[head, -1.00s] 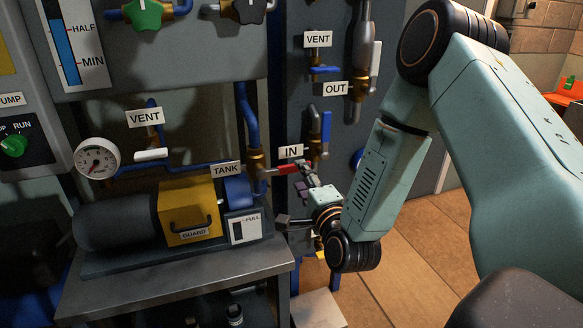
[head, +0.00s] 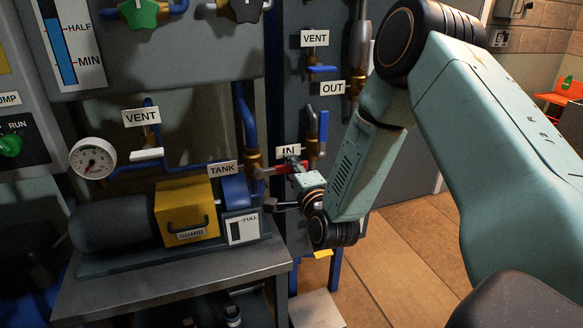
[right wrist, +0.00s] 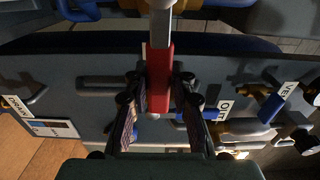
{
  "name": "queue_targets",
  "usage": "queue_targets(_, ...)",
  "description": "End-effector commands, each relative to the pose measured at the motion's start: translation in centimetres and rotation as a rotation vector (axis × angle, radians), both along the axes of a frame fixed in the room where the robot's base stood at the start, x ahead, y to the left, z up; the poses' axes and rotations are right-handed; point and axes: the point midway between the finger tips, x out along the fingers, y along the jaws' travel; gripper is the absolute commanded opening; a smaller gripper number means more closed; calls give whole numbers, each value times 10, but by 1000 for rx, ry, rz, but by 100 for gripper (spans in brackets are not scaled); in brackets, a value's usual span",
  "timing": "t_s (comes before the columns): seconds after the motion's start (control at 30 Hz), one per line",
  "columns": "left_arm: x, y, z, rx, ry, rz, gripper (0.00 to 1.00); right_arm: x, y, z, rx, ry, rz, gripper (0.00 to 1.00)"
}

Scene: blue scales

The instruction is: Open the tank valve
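The tank valve has a red lever handle (head: 274,171) that sticks out to the right of its brass body, beside the TANK label (head: 222,168). In the right wrist view the red handle (right wrist: 159,72) reaches down between the two fingers. My right gripper (head: 281,184) is at this handle in the head view. In the right wrist view the right gripper (right wrist: 160,112) is open, with one finger on each side of the handle. Narrow gaps seem to show beside it, and firm contact cannot be made out. My left gripper is not in view.
The IN label (head: 288,151) and a blue-handled valve (head: 323,126) are close behind the gripper. The yellow guard (head: 187,210) and pump stand on the bench at left. The VENT valve's white handle (head: 147,154) is farther left. Open floor lies at right.

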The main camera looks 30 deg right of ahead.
Motion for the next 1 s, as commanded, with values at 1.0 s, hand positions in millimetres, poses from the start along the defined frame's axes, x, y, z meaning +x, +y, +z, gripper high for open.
queue_targets(1.0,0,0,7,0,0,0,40,1,0,8,-59,10,-1,0)
